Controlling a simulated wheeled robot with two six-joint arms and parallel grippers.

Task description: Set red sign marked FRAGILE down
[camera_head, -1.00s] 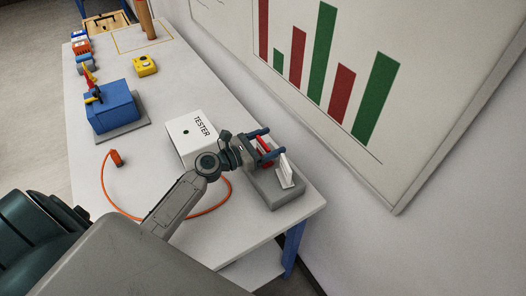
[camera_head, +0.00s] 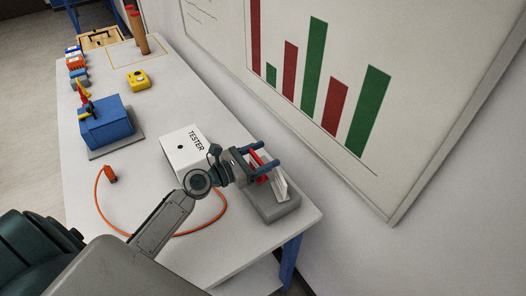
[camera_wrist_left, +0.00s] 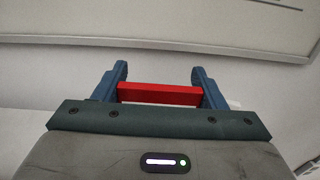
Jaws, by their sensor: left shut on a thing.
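The red sign (camera_head: 259,167) is held between the fingers of my left gripper (camera_head: 266,160), just above a grey block with upright white plates. In the left wrist view the sign (camera_wrist_left: 160,94) shows as a red bar between the two blue fingers of the gripper (camera_wrist_left: 161,90). No lettering on it can be read from here. The grey stand (camera_head: 277,213) with white plates (camera_head: 282,188) sits at the table's near right end. I cannot tell whether the sign touches it. My right gripper is not in view.
A white box marked TESTER (camera_head: 181,157) stands left of the gripper, with an orange cable (camera_head: 100,208) on the table (camera_head: 140,200). A blue vise-like block (camera_head: 107,126) and a yellow device (camera_head: 138,80) stand further back. A wall with a chart board (camera_head: 385,160) is on the right.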

